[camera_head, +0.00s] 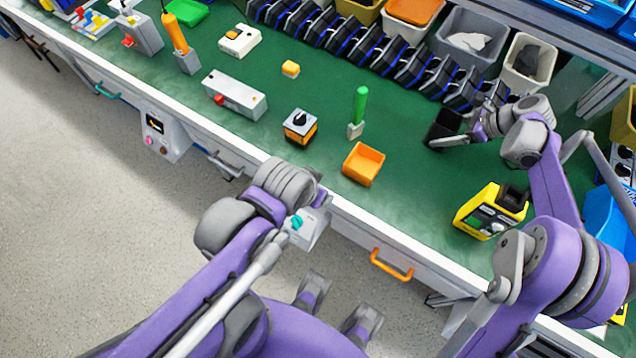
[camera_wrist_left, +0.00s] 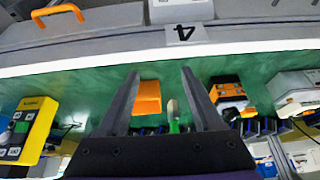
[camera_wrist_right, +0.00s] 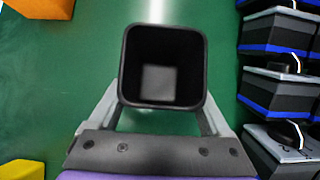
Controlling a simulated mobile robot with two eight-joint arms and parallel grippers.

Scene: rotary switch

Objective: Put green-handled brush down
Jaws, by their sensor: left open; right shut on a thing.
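The green-handled brush (camera_head: 360,106) stands upright on the green bench, its pale grey lower end down. It shows foreshortened beyond the left fingers in the left wrist view (camera_wrist_left: 174,124), apart from them. My left gripper (camera_wrist_left: 159,72) is open and empty, near the bench's front edge; its fingers are mostly hidden in the head view. My right gripper (camera_head: 447,140) is shut on a black square cup (camera_wrist_right: 163,45) at the right of the bench. The cup is open at the top and looks empty inside, and it also shows in the head view (camera_head: 443,123).
An orange bin (camera_head: 364,165) sits in front of the brush, and a black-and-orange rotary switch (camera_head: 300,127) to its left. A yellow device (camera_head: 488,212) is at the right front. Several black-and-blue units (camera_head: 385,60) line the back. Green surface is clear between brush and cup.

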